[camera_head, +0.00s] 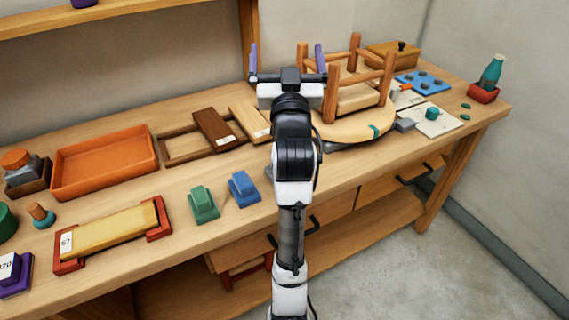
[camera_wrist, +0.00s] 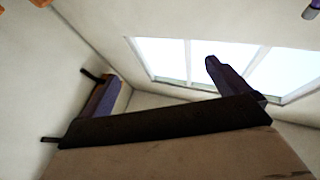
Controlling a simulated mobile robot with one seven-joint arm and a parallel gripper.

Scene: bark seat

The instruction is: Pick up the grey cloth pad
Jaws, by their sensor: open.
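A small grey piece (camera_head: 404,125), likely the grey cloth pad, lies at the right of the bench. It sits between the round wooden seat with the upturned legs and a cream board; its material is too small to make out. My gripper (camera_head: 287,52) is open and empty, its two purple fingers pointing up, above the bench and left of the stool, well apart from the grey piece. In the wrist view the fingers (camera_wrist: 158,75) show against the wall and a bright window; the pad is not in that view.
The upturned stool (camera_head: 372,120) stands between my gripper and the grey piece. The cream board (camera_head: 445,127) carries a teal container (camera_head: 432,113). Left are an orange tray (camera_head: 75,188), green (camera_head: 203,204) and blue (camera_head: 243,188) blocks, and wooden frames. A teal bottle (camera_head: 492,71) stands far right.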

